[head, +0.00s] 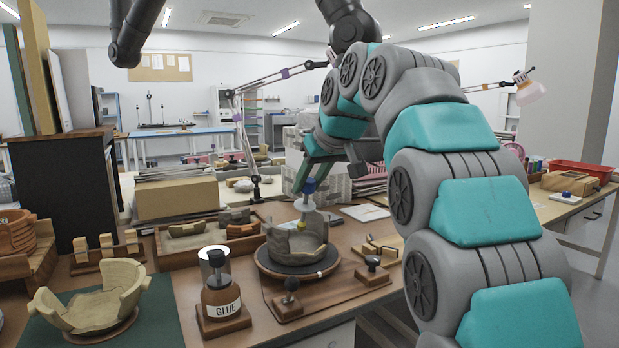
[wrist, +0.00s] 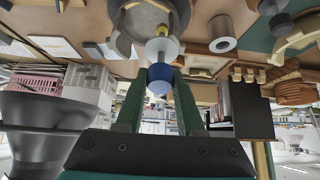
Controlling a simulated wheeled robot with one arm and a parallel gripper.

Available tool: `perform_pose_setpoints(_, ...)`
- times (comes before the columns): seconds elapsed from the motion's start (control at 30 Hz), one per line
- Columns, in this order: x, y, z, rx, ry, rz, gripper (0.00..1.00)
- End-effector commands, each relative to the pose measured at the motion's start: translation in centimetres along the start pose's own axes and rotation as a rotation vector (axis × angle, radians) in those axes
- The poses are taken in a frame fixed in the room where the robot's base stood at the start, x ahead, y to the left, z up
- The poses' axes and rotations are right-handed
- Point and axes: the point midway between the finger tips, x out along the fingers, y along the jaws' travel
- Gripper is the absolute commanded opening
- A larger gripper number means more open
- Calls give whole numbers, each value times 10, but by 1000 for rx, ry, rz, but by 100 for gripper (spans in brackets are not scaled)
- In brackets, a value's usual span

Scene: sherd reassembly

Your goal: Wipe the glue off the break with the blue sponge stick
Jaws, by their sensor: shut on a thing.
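My gripper (head: 309,180) is shut on the blue knob of the sponge stick (head: 304,205); it also shows in the wrist view (wrist: 160,74). The stick hangs upright, with a white disc (wrist: 162,49) under the knob and a yellowish tip below. A grey-brown broken pot (head: 296,246) stands on a dark round turntable (head: 297,276), straight below the stick. The yellowish tip is at the pot's broken rim in the head view. I cannot tell whether it touches. No glue on the break can be made out.
A bowl with a broken rim (head: 90,307) sits on a green mat at left. A wooden tray of sherds (head: 165,262) lies behind. Clamps (head: 372,272) stand right of the turntable.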

Motion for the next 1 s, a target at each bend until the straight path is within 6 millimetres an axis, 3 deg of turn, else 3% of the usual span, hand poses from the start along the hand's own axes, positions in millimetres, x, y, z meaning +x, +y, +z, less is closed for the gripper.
perform_pose_setpoints(1.0, 42, 0, 22, 1, -3, -1, 6)
